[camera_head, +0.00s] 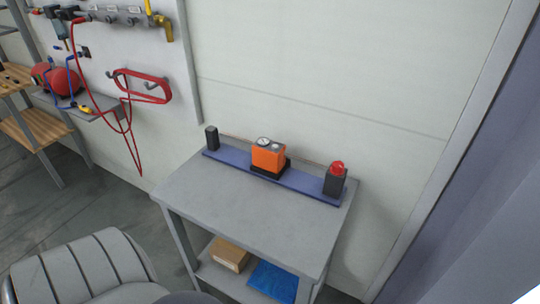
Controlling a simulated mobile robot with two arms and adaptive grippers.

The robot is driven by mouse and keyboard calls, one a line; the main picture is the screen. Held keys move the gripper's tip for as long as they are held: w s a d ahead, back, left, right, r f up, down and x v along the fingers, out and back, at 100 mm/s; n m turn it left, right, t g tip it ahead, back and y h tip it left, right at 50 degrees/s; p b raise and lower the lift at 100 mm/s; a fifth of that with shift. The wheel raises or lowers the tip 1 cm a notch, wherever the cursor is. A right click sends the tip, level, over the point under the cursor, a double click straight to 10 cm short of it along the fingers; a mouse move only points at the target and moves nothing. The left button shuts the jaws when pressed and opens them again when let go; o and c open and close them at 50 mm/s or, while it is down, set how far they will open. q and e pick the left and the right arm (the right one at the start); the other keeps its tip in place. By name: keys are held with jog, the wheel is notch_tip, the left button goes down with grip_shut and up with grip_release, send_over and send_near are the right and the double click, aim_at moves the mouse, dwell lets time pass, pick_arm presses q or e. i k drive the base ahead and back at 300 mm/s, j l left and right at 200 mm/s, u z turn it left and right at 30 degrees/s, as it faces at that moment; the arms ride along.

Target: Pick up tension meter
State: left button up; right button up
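An orange box-shaped device with round dials on top (268,155), which looks like the tension meter, sits in a dark base at the middle of a blue rail (300,183). The rail lies along the back of a grey table (250,215). The device stands upright, and its lower part is hidden in the base. Neither of my grippers shows in this view.
On the rail, a black cylinder (211,138) stands at the left end and a dark post with a red top (335,179) at the right. The table's front is clear. Its lower shelf holds a cardboard box (230,255) and a blue item (273,281). A wall stands behind.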

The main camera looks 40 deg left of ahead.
aim_at(264, 156)
jog(key=u, duration=1.35)
jog(key=i+j+z, duration=0.1)
jog(key=j, duration=0.65)
jog(key=i+j+z, duration=0.15)
jog(key=j, duration=0.6)
jog(key=k, duration=0.05)
